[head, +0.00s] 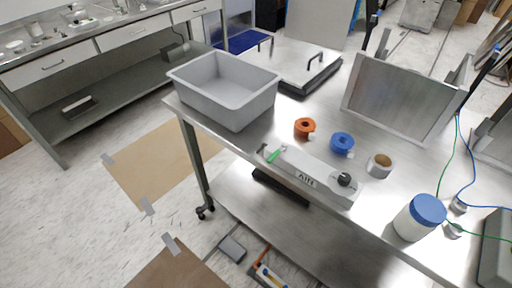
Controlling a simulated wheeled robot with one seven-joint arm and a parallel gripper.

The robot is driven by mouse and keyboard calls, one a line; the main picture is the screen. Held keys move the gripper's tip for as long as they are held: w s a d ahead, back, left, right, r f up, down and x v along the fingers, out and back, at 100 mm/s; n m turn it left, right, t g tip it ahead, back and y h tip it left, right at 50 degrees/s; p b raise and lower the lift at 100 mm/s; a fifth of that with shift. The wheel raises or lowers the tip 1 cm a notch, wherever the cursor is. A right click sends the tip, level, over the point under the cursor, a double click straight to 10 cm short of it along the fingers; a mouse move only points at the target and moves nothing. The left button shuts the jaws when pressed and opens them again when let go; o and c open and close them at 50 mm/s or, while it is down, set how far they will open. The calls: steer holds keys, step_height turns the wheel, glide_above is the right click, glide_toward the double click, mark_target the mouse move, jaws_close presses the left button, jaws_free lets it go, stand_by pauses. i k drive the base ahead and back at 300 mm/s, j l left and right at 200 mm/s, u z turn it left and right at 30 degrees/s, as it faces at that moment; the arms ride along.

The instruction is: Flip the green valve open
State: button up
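The green valve handle (273,156) is small and sits at the left end of a pale grey bar-shaped unit (308,172) with dark lettering and a black knob (344,179) at its right end. The unit lies along the near edge of the steel table. The handle appears slanted in the picture; I cannot tell its exact valve position. My gripper is not in view, and nothing is seen touching the handle.
On the steel table (374,214) are a grey bin (222,90), an orange roll (304,127), a blue roll (342,142), a tape roll (379,165), a blue-lidded jar (419,217) and an upright metal panel (401,97). Open floor (90,220) lies at left.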

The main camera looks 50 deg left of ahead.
mark_target(284, 147)
steer(key=u, duration=1.55)
steer(key=i+j+u, duration=0.3)
